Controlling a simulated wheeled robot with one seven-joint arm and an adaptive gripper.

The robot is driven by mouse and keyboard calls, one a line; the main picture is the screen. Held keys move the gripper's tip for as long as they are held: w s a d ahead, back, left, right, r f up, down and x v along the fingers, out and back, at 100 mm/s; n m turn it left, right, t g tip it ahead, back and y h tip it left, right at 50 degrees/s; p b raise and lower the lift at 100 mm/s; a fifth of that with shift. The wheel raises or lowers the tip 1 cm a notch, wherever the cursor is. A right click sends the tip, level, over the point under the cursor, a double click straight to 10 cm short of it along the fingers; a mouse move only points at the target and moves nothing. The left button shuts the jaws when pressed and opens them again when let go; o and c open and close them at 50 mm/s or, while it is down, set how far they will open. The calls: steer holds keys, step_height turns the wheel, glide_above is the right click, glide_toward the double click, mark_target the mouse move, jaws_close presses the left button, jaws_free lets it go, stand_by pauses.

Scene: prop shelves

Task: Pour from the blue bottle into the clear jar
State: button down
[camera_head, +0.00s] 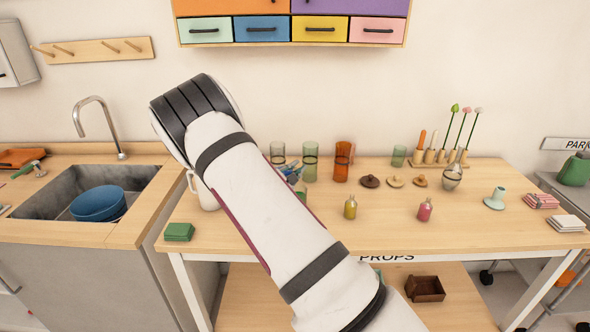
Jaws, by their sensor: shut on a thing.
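My white arm crosses the middle of the view and bends at the upper left. My gripper is not in view; the arm hides that area. I cannot make out a blue bottle. Small blue and dark parts (292,172) show at the arm's right edge, too small and covered to name. A clear greyish glass jar (278,152) stands upright at the back of the wooden table (395,215), its lower part partly covered. A rounder clear glass vessel (452,178) stands farther right.
A green glass (310,163) and an orange glass (342,162) stand right of the greyish jar. Small yellow (350,208) and pink (425,210) bottles stand nearer the front. A white mug-like vessel (204,195) is left of the arm. The table's front centre-right is mostly clear.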

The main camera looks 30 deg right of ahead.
steer(key=shift+w+r+n, duration=0.1)
steer(key=shift+r+n, duration=0.4)
steer(key=shift+n, duration=0.4)
steer(key=shift+r+p, duration=0.15)
steer(key=shift+p, duration=0.4)
steer(key=shift+p, duration=1.1)
